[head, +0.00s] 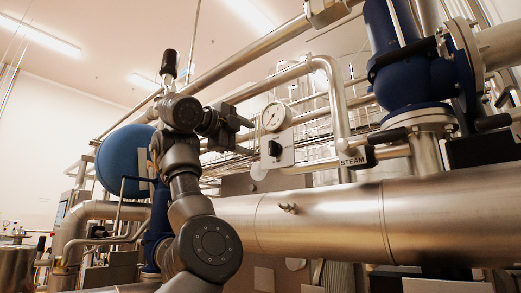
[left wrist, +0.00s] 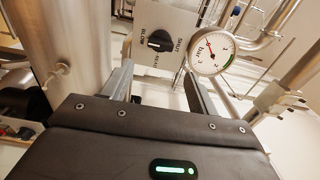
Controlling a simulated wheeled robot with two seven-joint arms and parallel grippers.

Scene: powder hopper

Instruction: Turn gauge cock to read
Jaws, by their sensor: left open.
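The gauge cock is a black knob (head: 274,148) on a pale plate (head: 286,157) in the middle of the head view. My left gripper (head: 242,123) is open and empty, left of the knob. In the wrist view its fingers (left wrist: 158,72) stand apart, with the knob beyond their tips. My right gripper is not in view.
A large steel pipe (head: 320,222) crosses below the plate. A pipe labelled STEAM (head: 337,120) bends down right of the gauge. A blue valve body (head: 415,75) stands at the upper right. A blue round housing (head: 120,163) is at the left, behind my arm.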

